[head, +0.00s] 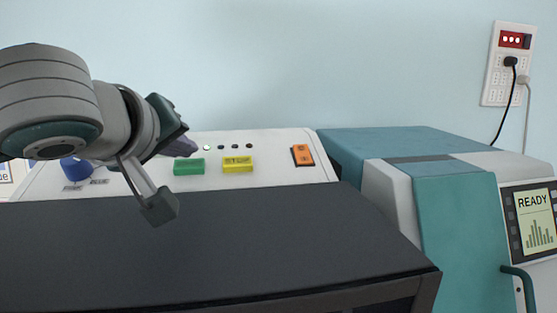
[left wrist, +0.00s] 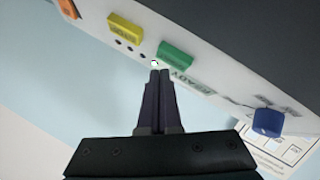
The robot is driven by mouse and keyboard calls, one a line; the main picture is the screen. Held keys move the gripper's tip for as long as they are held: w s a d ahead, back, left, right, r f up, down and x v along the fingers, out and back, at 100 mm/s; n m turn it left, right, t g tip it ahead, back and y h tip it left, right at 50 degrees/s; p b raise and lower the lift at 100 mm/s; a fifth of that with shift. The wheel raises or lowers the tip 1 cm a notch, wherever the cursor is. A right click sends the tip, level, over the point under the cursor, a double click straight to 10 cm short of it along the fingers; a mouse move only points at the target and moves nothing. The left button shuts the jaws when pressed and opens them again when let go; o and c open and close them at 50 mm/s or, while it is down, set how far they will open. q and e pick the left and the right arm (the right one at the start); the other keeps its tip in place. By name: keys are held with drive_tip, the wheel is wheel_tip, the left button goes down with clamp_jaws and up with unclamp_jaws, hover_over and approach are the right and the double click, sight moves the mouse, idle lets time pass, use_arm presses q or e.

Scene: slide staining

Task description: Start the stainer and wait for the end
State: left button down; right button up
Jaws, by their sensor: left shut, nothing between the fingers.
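The stainer's white sloping panel (head: 275,172) stands behind a dark top surface. It carries a green button (head: 189,166), a yellow button (head: 238,165) marked STOP, an orange switch (head: 302,155) and a blue knob (head: 75,169). One small lamp (head: 207,148) in a row is lit; the others look dark. My left gripper (head: 182,146) is shut and empty, just left of and above the green button. In the left wrist view its fingertips (left wrist: 160,73) are close to the green button (left wrist: 175,54) and the lit lamp (left wrist: 155,63); I cannot tell whether they touch the panel.
A teal and white machine (head: 460,215) stands at the right, its screen (head: 535,218) reading READY. A wall outlet (head: 510,65) with plugged-in cords is above it. The black top surface (head: 220,250) in front of the panel is bare.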

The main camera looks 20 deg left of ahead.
use_arm(q)
drive_tip(key=shift+w+f, duration=0.1)
drive_tip(key=shift+f, duration=0.2)
